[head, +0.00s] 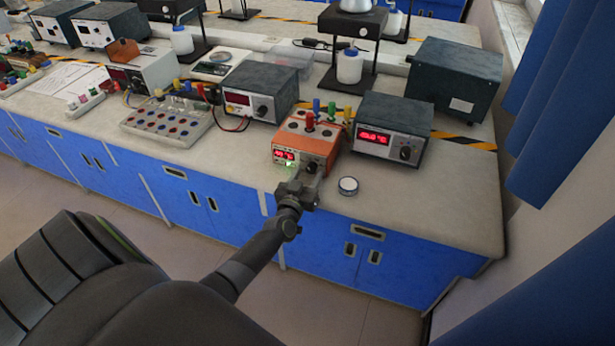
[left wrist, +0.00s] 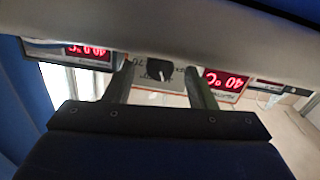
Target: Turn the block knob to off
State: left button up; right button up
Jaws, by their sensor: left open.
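The orange block heater (head: 312,130) stands near the bench's front edge, with coloured tubes in its top. Its front has a lit red display (head: 283,155) and a dark knob (head: 311,168). My left gripper (head: 303,179) is in front of this panel, close to the knob. The left wrist view is upside down; the knob (left wrist: 158,67) shows between the two spread fingers. The gripper is open, and I cannot tell whether a finger touches the knob. A lit red display (left wrist: 226,82) shows beside the right finger. My right gripper is not in view.
A grey box with a lit red display (head: 374,137) and its own knob stands right of the block. A small round lidded dish (head: 348,185) lies on the bench front. Another dark box (head: 258,90) stands to the left. The front right of the bench is clear.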

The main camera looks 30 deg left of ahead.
pick_arm(q)
jog(key=shift+w, duration=0.2)
jog(key=c, duration=1)
jog(key=shift+o, duration=0.2)
jog(key=n, duration=0.4)
jog(key=shift+n, duration=0.4)
jog(key=n, duration=0.4)
jog(key=shift+a+n+b, duration=0.1)
jog(key=shift+n+b, duration=0.25)
jog(key=shift+n, duration=0.35)
